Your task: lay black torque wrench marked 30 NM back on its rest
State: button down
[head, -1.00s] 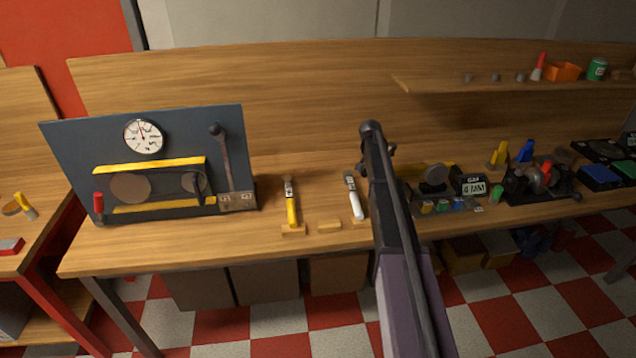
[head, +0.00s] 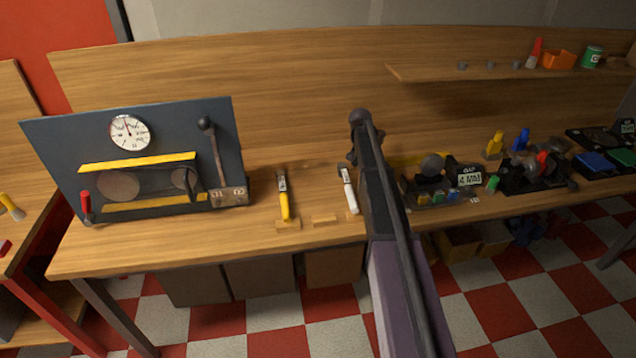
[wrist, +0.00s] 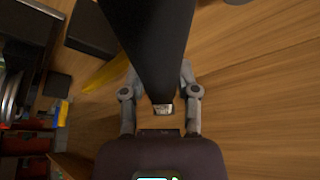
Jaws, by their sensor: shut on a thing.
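In the wrist view my gripper (wrist: 161,98) is shut on a long black tool (wrist: 155,45), which fits the black torque wrench. It widens toward the top of the picture and has a small pale label (wrist: 163,109), too small to read. In the head view my arm hides the gripper and most of the held tool. A yellow-handled wrench (head: 284,203) and a white-handled wrench (head: 348,190) lie on the bench. Between their front ends is a bare wooden block (head: 324,220) with nothing on it; it looks like a rest.
The wooden bench (head: 150,250) has a dark gauge panel (head: 60,135) at left. Right of my arm stand a fixture with a display (head: 469,176) and a dark device with coloured parts (head: 535,172). A shelf (head: 430,76) runs above. Bare bench lies behind the wrenches.

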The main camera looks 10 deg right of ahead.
jog(key=s+a+n+y, duration=0.1)
jog(key=s+a+n, duration=0.3)
jog(key=a, duration=0.6)
jog(key=s+a+f+n+t+y+b, duration=0.1)
jog(key=s+a+n, duration=0.3)
jog(key=s+a, duration=0.4)
jog(key=shift+a+f+y, duration=0.15)
jog(key=shift+a+y, duration=0.45)
jog(key=shift+a, duration=0.25)
jog(key=shift+s+b, duration=0.2)
jog(key=shift+b, duration=0.1)
jog(key=shift+f+b, duration=2.85)
jog(key=shift+f, duration=0.05)
jog(key=shift+f+b, duration=0.45)
jog(key=shift+c, duration=1.4)
grip_release()
jog(key=shift+r, duration=0.15)
